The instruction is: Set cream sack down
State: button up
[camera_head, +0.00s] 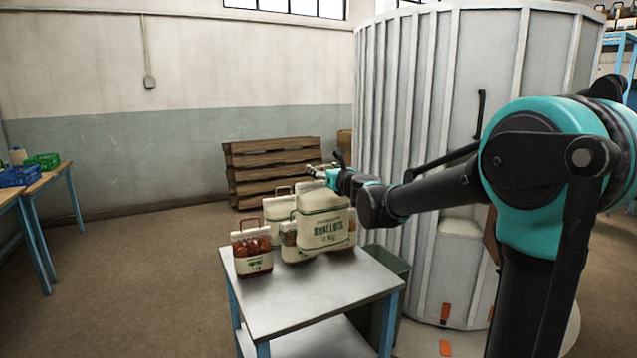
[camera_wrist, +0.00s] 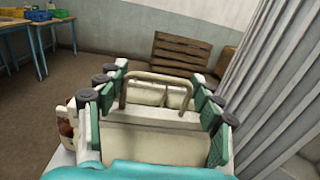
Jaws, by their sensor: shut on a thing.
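The cream sack (camera_head: 322,228), printed with green lettering that reads like "SHALLOTS", is upright and slightly tilted over the small metal-topped table (camera_head: 300,296). My gripper (camera_head: 326,178) is shut on its top from above. In the wrist view, the sack's pale top (camera_wrist: 152,143) fills the space between the green-padded fingers of my gripper (camera_wrist: 158,112). I cannot tell whether its base touches the tabletop or hangs just above it.
A sack with a red handle and red contents (camera_head: 252,252) stands at the table's left. Another pale sack (camera_head: 277,208) is behind the held one, and a partly hidden one (camera_head: 290,246) is close beside it. The front tabletop is clear. Wooden pallets (camera_head: 265,165) are stacked behind.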

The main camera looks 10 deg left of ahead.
aim_at(324, 221)
notch_tip(324, 221, down, 18)
dwell(0.9)
jog(key=o, duration=1.9)
jog(key=shift+f, duration=0.1)
jog(key=shift+c, duration=0.2)
